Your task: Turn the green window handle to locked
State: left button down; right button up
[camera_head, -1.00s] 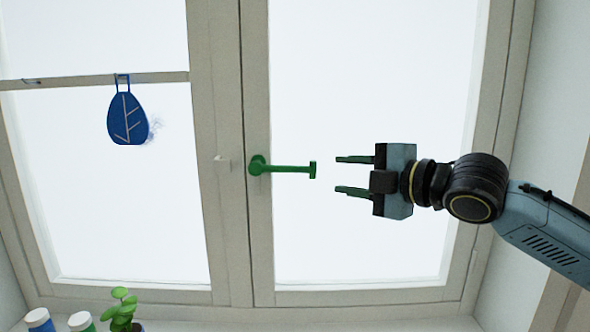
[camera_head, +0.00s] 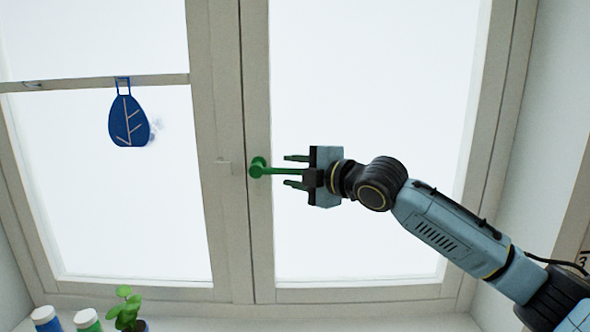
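The green window handle (camera_head: 272,170) is fixed to the middle frame of the window. Its round base is at the left, and its lever points level to the right. My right gripper (camera_head: 296,172) is at the lever's free end, coming from the right. Its two fingers are apart, one above and one below the lever, with gaps showing on both sides. The lever's tip is hidden at the gripper's palm. My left gripper is not in view.
A blue leaf ornament (camera_head: 128,121) hangs from the crossbar (camera_head: 70,83) at the left. A small potted plant (camera_head: 127,308) and two bottles stand on the sill at the lower left. The right window pane (camera_head: 370,80) is clear around my arm.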

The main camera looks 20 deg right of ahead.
jog(key=shift+c, duration=0.5)
grip_shut()
jog(key=shift+f, duration=0.15)
